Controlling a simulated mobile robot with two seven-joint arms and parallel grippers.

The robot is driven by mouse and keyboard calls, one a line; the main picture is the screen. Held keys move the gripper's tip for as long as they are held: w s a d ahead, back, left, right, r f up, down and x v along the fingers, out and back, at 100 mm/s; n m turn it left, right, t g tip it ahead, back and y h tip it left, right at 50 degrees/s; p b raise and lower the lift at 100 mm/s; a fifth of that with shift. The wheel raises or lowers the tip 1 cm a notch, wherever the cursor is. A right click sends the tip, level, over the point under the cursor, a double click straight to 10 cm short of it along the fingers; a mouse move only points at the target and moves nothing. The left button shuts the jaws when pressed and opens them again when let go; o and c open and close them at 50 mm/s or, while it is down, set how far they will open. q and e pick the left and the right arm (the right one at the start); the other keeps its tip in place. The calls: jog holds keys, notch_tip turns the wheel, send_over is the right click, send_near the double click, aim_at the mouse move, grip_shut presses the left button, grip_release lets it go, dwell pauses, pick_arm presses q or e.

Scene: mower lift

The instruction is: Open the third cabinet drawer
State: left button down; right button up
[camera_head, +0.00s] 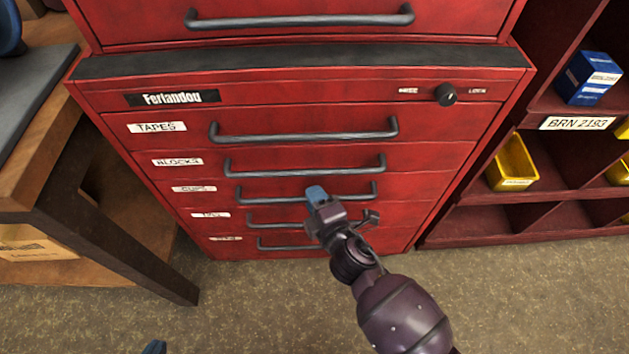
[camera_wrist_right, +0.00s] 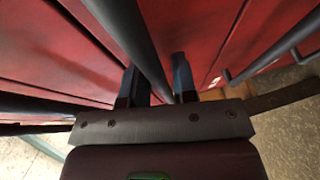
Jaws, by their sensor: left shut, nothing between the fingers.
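The red cabinet (camera_head: 450,150) has a column of labelled drawers with dark bar handles, below a black ledge. The third drawer's handle (camera_head: 262,199) is the middle one of the column, and the drawer looks closed. My right gripper (camera_head: 317,194) is at this handle and covers part of it. In the right wrist view, a dark handle bar (camera_wrist_right: 139,40) runs between the fingers of my right gripper (camera_wrist_right: 157,82). The bar nearly fills the gap, but whether the fingers press on it is unclear. Only a blue tip of my left gripper (camera_head: 155,347) shows at the bottom edge, away from the cabinet.
A wooden workbench (camera_head: 110,235) stands close on the left. A dark red shelf (camera_head: 480,222) with yellow bins (camera_head: 512,163) and a blue box (camera_head: 588,78) stands on the right. The floor (camera_head: 250,310) in front of the cabinet is clear.

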jog(key=shift+w+a, duration=0.15)
jog(key=shift+w, duration=0.05)
grip_shut()
jog(key=shift+s, duration=0.15)
